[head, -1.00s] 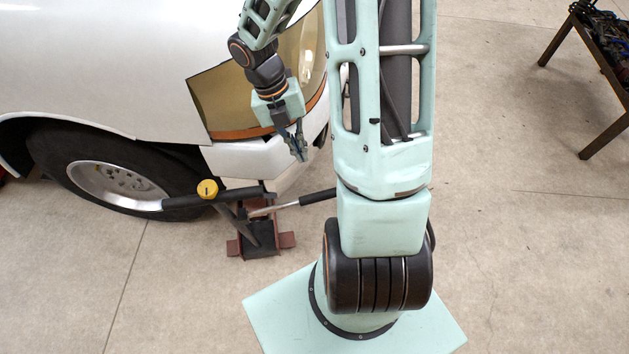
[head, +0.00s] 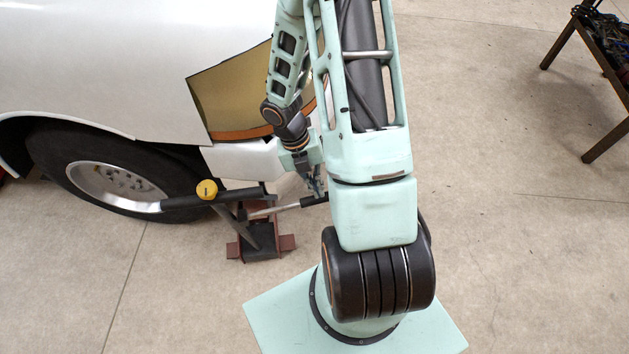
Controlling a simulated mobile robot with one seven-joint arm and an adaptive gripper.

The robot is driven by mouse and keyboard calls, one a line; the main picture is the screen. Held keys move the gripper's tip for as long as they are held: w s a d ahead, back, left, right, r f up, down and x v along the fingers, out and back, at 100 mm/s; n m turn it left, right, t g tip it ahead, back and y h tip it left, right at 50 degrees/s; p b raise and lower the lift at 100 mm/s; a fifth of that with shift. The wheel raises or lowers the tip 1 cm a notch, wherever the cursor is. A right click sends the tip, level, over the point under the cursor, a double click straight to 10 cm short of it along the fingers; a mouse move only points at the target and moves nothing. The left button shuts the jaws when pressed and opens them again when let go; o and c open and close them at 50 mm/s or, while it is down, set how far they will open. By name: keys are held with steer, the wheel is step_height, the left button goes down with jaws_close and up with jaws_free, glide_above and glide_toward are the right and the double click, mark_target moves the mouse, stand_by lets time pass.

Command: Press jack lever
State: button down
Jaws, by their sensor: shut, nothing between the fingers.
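A jack (head: 262,238) with a reddish base stands on the floor by the front corner of a white pickup. Its lever (head: 290,207) is a silver rod with a dark grip that runs out to the right towards my arm. My gripper (head: 318,194) is shut and empty, pointing down at the dark grip end of the lever. The fingertips look at or just above the grip; I cannot tell whether they touch it. The far end of the grip is hidden behind my arm.
The pickup's wheel (head: 115,190) and white bumper (head: 245,160) are close on the left. A metal table (head: 604,75) stands at the far right. The floor (head: 520,240) on the right is clear.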

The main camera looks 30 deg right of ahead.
steer(key=shift+f, duration=0.1)
stand_by(0.3)
steer(key=shift+s+d+f+y+p, duration=0.2)
steer(key=shift+d+f+y+p, duration=0.15)
steer(key=shift+f, duration=0.4)
step_height(320, 180, down, 11)
steer(key=d+y+b, duration=0.1)
steer(key=b, duration=0.3)
steer(key=shift+s+f+t+y, duration=0.2)
steer(key=shift+s+t+y, duration=0.1)
steer(key=shift+t+y, duration=0.1)
steer(key=shift+d+f, duration=0.1)
